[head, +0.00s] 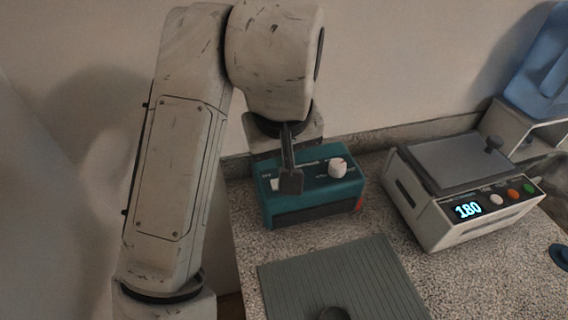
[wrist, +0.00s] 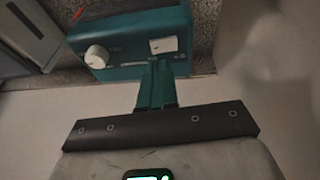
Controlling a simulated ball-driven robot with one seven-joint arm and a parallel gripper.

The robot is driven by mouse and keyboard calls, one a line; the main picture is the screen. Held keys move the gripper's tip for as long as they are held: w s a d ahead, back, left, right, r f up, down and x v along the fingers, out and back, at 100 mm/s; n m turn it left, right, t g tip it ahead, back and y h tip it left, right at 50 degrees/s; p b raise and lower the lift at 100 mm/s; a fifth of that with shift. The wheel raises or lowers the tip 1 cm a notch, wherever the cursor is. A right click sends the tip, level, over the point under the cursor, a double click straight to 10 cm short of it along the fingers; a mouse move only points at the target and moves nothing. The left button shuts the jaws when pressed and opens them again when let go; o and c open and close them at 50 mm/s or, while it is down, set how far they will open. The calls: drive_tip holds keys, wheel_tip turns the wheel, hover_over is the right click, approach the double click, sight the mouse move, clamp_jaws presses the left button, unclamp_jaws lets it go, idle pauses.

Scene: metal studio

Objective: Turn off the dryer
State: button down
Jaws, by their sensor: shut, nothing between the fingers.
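A teal box (head: 312,210) with a white round knob (head: 337,167) stands on the speckled counter; it looks like the dryer, but I cannot read its label. It also fills the top of the wrist view (wrist: 125,22), where its white rocker switch (wrist: 163,45) and the knob (wrist: 96,56) show. My gripper (head: 291,184) is shut and empty, pointing down over the left part of the box's top. In the wrist view my fingertips (wrist: 157,63) are close by the switch. I cannot tell whether they touch it. In the head view the gripper partly hides the switch.
A white device (head: 440,215) with a grey lid, a lit "180" display and coloured buttons stands to the right. A ribbed grey mat (head: 345,270) lies in front, with a dark round object (head: 334,314) on it. A blue container (head: 540,70) stands at the far right.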

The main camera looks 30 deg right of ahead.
drive_tip(key=v, duration=0.6)
drive_tip(key=shift+p, duration=0.3)
